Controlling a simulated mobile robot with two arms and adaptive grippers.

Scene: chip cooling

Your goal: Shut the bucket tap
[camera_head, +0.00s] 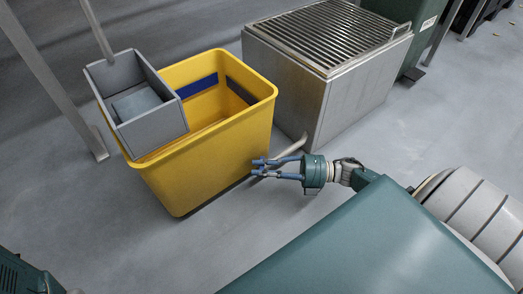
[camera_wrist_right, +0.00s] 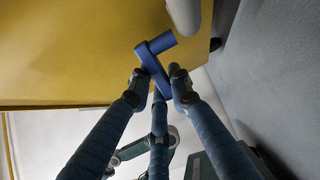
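The yellow bucket (camera_head: 215,160) stands on the floor left of centre in the head view, and its wall (camera_wrist_right: 60,55) fills the upper left of the right wrist view. The blue tap handle (camera_wrist_right: 156,66) shows close up in the wrist view, with its lower end between my right gripper's (camera_wrist_right: 158,88) fingertips. The fingers stand apart around the handle; I see no clear grip on it. In the head view my right gripper (camera_head: 258,167) is low beside the bucket's right side, and its fingers cover the tap. My left gripper is not in view.
A metal box with a slatted top (camera_head: 325,40) stands right of the bucket, with a light pipe (camera_head: 290,151) low between them. A grey wringer (camera_head: 140,105) with a handle sits on the bucket's left rim. Open floor (camera_head: 70,200) lies left and in front.

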